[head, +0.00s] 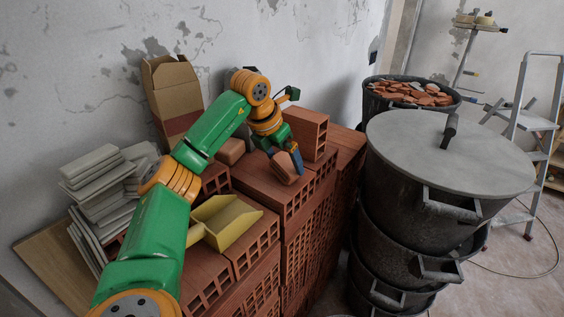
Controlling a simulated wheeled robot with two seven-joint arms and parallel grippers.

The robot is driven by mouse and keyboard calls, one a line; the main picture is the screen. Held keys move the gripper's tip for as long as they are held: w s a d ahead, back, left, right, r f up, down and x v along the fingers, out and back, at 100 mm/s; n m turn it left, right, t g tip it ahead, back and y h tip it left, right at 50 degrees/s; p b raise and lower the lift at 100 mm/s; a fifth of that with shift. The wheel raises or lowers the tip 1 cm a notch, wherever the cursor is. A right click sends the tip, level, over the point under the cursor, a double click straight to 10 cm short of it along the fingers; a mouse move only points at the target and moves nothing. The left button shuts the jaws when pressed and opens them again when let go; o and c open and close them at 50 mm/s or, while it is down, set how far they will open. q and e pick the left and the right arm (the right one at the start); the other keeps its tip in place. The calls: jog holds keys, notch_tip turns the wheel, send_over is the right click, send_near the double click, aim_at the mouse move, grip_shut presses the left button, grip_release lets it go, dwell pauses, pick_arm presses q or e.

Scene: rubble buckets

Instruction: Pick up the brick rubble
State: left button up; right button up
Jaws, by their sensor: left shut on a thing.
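My left gripper (288,163) points down over the stack of hollow red bricks (262,183), its arm coming in from the lower left. It is shut on a piece of brick rubble (285,169), a small reddish-brown chunk at its fingertips. The fingers hide part of the chunk, and I cannot tell whether it still touches the brick top. More broken brick (408,91) fills an open black bucket (371,101) at the back right. My right gripper does not show.
A stack of black buckets with a grey lid (420,150) stands right of the bricks. A yellow scoop-like holder (227,222), a cardboard box (172,88) and grey tiles (95,185) are at left. A stepladder (530,120) stands far right.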

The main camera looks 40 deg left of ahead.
aim_at(288, 173)
pick_arm(q)
jog(key=shift+d+r+b, duration=0.3)
jog(key=shift+d+r, duration=0.05)
jog(key=shift+r, duration=0.25)
jog(key=shift+d+r+b, duration=0.25)
jog(key=shift+d+r, duration=0.05)
jog(key=shift+r, duration=0.25)
grip_shut()
jog(key=r, duration=0.2)
jog(key=s+d+r+p, duration=0.1)
jog(key=shift+d+r, duration=0.1)
jog(key=shift+r, duration=0.1)
jog(key=s+d+r+p, duration=0.1)
jog(key=s+d+r, duration=0.3)
jog(key=d, duration=0.4)
jog(key=shift+s+d+r, duration=0.15)
jog(key=shift+s+r, duration=0.05)
jog(key=shift+s, duration=0.5)
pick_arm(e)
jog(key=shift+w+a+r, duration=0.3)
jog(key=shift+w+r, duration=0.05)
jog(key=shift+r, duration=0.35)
pick_arm(q)
jog(key=shift+c, duration=2.4)
grip_release()
